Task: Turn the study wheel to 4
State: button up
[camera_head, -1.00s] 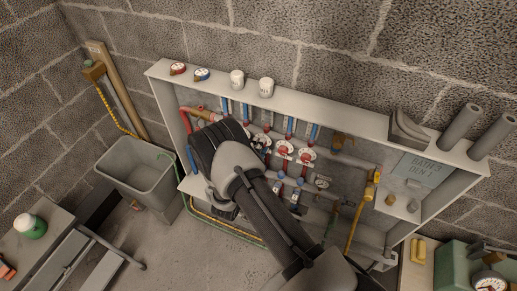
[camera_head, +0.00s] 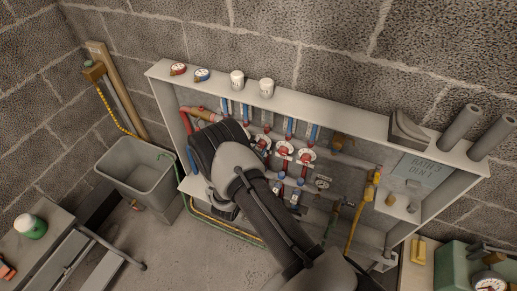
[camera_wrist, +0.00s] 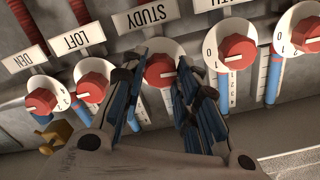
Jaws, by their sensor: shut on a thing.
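The study wheel (camera_wrist: 163,70) is a red knob on a round white dial, under the upside-down STUDY label (camera_wrist: 145,17) in the wrist view. A pale line on its face lies roughly level. My gripper (camera_wrist: 158,66) has a finger on each side of the wheel and is shut on it. The fingers cover the sides of the dial, so its numbers cannot be read. In the head view my wrist and gripper hide the study wheel.
Other red wheels stand close by, with LOFT (camera_wrist: 93,80) and DEN (camera_wrist: 41,101) on the left and another wheel (camera_wrist: 237,51) on the right. The manifold cabinet (camera_head: 320,102) frames them. A grey bin (camera_head: 135,176) stands left of it.

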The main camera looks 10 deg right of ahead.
jog(key=shift+n, duration=0.4)
jog(key=o, duration=1.1)
jog(key=shift+c, duration=0.2)
jog(key=v, duration=1.2)
